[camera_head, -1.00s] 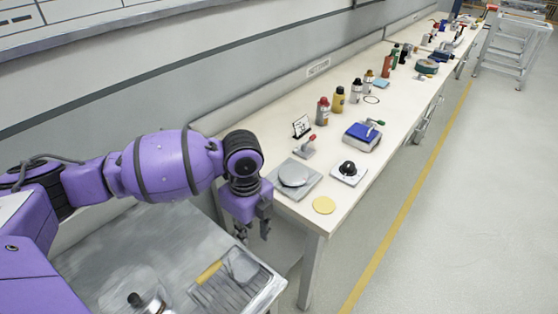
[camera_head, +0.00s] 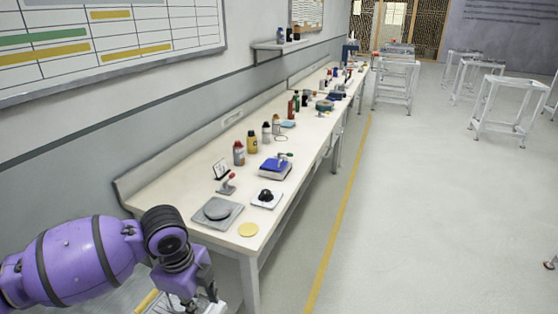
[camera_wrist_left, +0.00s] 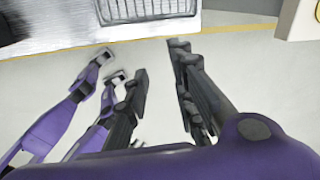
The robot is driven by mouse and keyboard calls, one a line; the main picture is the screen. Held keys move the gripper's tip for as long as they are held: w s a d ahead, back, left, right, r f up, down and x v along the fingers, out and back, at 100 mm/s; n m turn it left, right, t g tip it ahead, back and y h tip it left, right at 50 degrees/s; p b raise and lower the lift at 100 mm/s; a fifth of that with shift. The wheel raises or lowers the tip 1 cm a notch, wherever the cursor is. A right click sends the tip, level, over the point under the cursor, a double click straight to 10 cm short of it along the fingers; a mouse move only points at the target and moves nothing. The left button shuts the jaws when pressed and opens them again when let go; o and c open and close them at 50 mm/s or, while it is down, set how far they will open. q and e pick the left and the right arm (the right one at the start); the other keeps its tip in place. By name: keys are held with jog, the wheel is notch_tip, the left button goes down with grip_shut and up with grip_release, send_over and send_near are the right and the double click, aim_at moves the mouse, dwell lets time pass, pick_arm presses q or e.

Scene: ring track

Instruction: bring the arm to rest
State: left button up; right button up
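My left arm (camera_head: 85,258), purple with dark bands, comes in at the lower left of the head view. It hangs bent down at the near end of the long bench (camera_head: 150,185), and its fingers are cut off by the bottom edge. In the left wrist view my left gripper (camera_wrist_left: 160,62) shows two dark fingers spread apart with nothing between them but pale floor.
A metal tray (camera_wrist_left: 145,10) lies at the top of the wrist view. Open floor (camera_head: 430,220) and several metal stools lie to the right.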

pick_arm(q)
jog(key=w+d+n+t+h, duration=0.5)
jog(key=w+d+n+t, duration=0.15)
jog(key=w+d, duration=0.35)
jog(key=s+a+f+n+y, duration=0.1)
jog(key=s+a+f+n, duration=0.2)
jog(key=s+f, duration=0.3)
jog(key=s+a+f+n+t+y+p, duration=0.1)
jog(key=s+a+f+n, duration=0.3)
jog(key=s, duration=1.2)
jog(key=s+a+f+n+y+p, duration=0.1)
jog(key=s+a+f+n+y, duration=0.2)
jog(key=s+f+n, duration=0.4)
jog(key=s+a+f, duration=0.1)
jog(key=s+f, duration=0.2)
jog(key=s, duration=0.1)
jog(key=shift+s+a+f, duration=0.2)
jog(key=shift+s+f, duration=0.05)
pick_arm(e)
jog(key=shift+w+a+r, duration=0.35)
jog(key=shift+w+r, duration=0.1)
jog(key=shift+r, duration=0.1)
jog(key=shift+w+a+r, duration=0.3)
jog(key=shift+w+r, duration=0.1)
jog(key=shift+r, duration=0.1)
